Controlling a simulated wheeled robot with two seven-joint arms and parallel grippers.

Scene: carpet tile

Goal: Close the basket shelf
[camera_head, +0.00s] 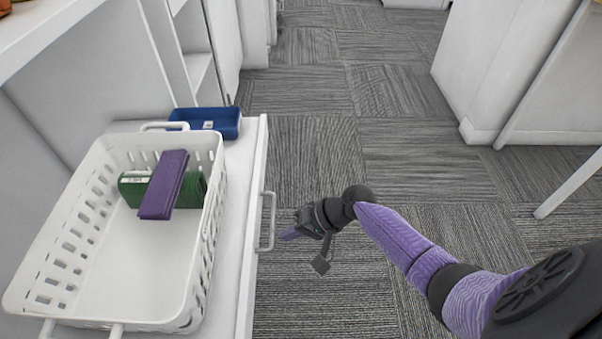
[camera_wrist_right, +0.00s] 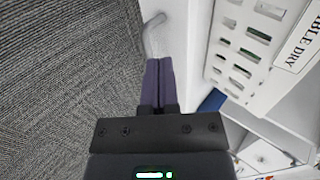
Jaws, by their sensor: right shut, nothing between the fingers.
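The basket shelf (camera_head: 258,165) is a white pull-out shelf at the left, standing out from the cabinet, with a white bar handle (camera_head: 268,222) on its front. A white basket (camera_head: 110,285) sits on it. My right gripper (camera_head: 284,236) is shut and empty, just right of the handle, its purple fingers pointing toward the shelf front. In the right wrist view the shut fingers (camera_wrist_right: 158,75) lie close to the handle (camera_wrist_right: 152,38); I cannot tell if they touch. My left gripper is not in view.
The basket holds a green item (camera_head: 192,190) and a purple item (camera_head: 163,186). A blue tray (camera_head: 207,121) lies behind the basket. White furniture (camera_head: 500,70) stands at the right. The grey carpet (camera_head: 340,160) between is clear.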

